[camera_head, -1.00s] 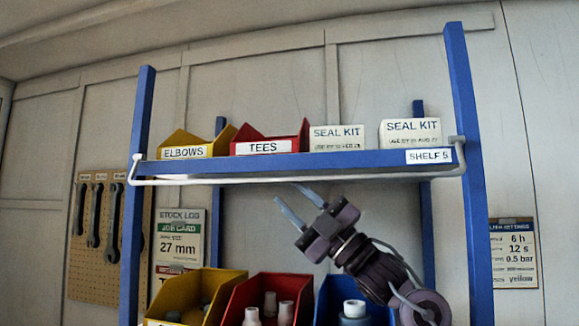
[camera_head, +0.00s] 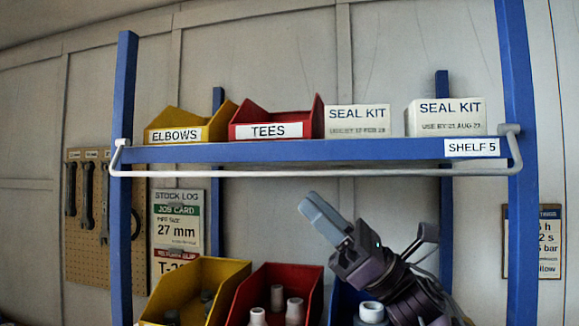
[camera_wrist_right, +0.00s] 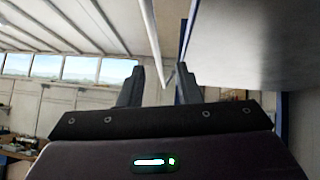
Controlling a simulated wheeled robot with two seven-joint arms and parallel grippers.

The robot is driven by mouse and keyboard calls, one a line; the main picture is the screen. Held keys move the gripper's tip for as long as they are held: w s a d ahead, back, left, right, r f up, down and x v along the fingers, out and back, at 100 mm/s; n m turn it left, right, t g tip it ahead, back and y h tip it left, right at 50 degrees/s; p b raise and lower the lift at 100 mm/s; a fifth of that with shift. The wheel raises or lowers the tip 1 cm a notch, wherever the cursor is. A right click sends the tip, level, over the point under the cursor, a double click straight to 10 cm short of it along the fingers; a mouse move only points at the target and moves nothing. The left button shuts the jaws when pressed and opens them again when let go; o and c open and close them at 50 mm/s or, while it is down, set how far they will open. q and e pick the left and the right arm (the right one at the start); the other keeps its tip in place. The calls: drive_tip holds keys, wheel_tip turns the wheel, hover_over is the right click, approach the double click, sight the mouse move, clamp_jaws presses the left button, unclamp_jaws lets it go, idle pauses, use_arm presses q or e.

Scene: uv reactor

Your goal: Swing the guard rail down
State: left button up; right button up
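The guard rail (camera_head: 330,173) is a pale grey bar along the front of the blue shelf labelled SHELF 5. It runs level just below the shelf board, with bent ends at brackets by both posts. My right gripper (camera_head: 314,205) is below the rail near mid-shelf, pointing up and left, apart from the rail in the head view. In the right wrist view its fingers (camera_wrist_right: 158,84) are spread with nothing held. A pale bar, seemingly the rail (camera_wrist_right: 150,40), stretches away above and between them. My left gripper is not in view.
On the shelf board (camera_head: 300,151) stand a yellow ELBOWS bin (camera_head: 187,122), a red TEES bin (camera_head: 275,120) and two SEAL KIT boxes (camera_head: 445,117). Lower bins, yellow (camera_head: 195,285) and red (camera_head: 270,285), lie below. Blue posts (camera_head: 520,200) bound both sides.

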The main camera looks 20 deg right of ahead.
sight(282, 174)
drive_tip(key=p+x, duration=0.5)
drive_tip(key=x, duration=0.2)
drive_tip(key=shift+s+r, duration=0.2)
drive_tip(key=shift+r, duration=0.05)
drive_tip(key=shift+w+a+r, duration=0.1)
drive_tip(key=shift+a, duration=0.15)
drive_tip(key=shift+c, duration=0.3)
clamp_jaws()
